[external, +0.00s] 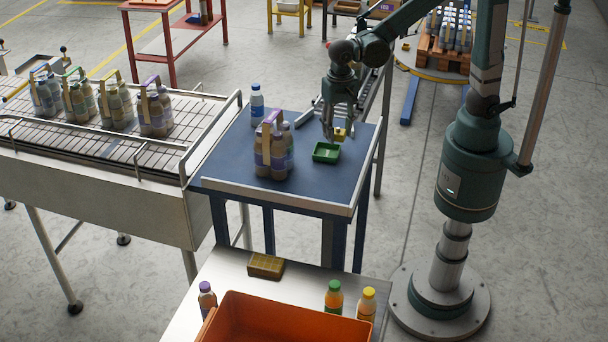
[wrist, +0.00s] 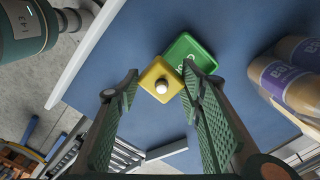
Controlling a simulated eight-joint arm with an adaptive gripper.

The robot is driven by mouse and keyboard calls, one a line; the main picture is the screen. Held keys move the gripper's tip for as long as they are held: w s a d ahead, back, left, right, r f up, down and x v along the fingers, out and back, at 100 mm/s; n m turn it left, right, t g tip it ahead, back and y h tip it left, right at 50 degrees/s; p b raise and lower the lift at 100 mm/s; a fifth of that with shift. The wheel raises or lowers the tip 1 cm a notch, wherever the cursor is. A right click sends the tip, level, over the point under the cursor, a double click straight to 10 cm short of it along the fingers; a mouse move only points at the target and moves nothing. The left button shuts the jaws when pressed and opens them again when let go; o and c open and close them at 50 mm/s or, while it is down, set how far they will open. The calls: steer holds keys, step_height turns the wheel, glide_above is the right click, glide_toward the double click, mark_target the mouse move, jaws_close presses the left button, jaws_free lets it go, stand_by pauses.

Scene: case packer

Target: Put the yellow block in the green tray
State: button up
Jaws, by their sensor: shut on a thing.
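The yellow block (external: 339,134) is between the fingertips of my gripper (external: 333,132), held above the blue table. In the wrist view the yellow block (wrist: 160,81), with a pale round knob on its face, sits between the green-padded fingers of my gripper (wrist: 160,88). My gripper is shut on it. The green tray (external: 326,152) lies on the table just below and slightly left of the block. In the wrist view the green tray (wrist: 186,48) shows behind the block, partly hidden by it and a finger.
A bottle pack with a purple handle (external: 272,150) stands left of the tray on the blue table (external: 225,160). A blue-labelled bottle (external: 257,103) stands at the table's back left. An orange bin (external: 240,310) is on the front table. Table space right of the tray is clear.

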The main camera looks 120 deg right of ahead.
mark_target(338, 131)
steer(key=shift+f, duration=1.3)
steer(key=shift+f, duration=0.25)
steer(key=o, duration=0.9)
steer(key=shift+r, duration=0.15)
steer(key=shift+r, duration=6.15)
